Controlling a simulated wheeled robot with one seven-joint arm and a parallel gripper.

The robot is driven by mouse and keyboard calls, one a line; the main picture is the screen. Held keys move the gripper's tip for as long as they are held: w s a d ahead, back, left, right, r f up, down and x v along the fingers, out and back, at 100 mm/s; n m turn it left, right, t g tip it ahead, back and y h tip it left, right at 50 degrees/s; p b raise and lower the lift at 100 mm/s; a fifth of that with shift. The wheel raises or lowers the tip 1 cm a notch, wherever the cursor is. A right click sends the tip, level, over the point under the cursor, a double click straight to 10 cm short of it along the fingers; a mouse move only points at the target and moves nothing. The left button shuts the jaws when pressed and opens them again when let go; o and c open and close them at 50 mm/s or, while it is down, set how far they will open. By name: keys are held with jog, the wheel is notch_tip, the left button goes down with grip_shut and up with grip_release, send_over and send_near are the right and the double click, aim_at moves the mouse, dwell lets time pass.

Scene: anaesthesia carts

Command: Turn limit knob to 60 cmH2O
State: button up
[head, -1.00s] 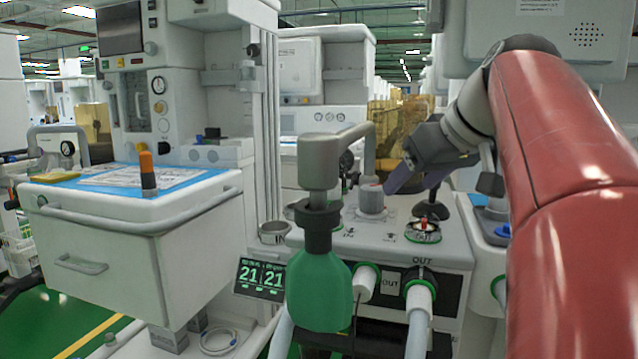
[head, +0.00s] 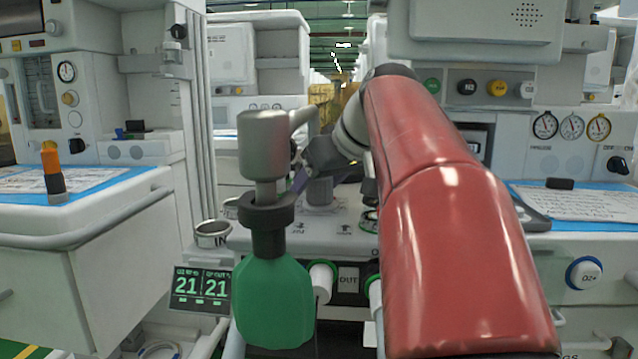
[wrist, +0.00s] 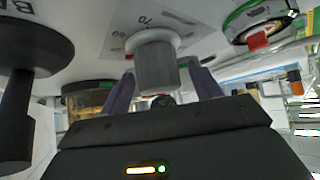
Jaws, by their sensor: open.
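The limit knob, which I take to be the grey cylindrical knob (head: 319,193), stands on the white machine top behind the green bag. In the wrist view the knob (wrist: 156,66) sits on a white round base beside a printed scale, of which only part is legible. My gripper (wrist: 163,88) is open, with one dark purple finger on each side of the knob and visible gaps. In the head view one purple finger (head: 299,180) shows just left of the knob; my red arm hides much of the right side. The knob's setting cannot be read.
A metal post (head: 267,150) with a green bag (head: 274,305) stands in front of the knob, to the left. A green-ringed dial with a red part (wrist: 258,38) and a black round part (wrist: 32,45) flank the gripper. A display (head: 200,288) reads 21 and 21.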

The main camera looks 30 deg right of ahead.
jog(key=c, duration=1)
jog(key=m+h, duration=0.2)
jog(key=shift+r+m+p, duration=0.1)
jog(key=shift+m+p, duration=0.3)
jog(key=shift+m+h, duration=0.9)
jog(key=shift+m, duration=0.1)
jog(key=o, duration=1)
jog(key=shift+d, duration=0.1)
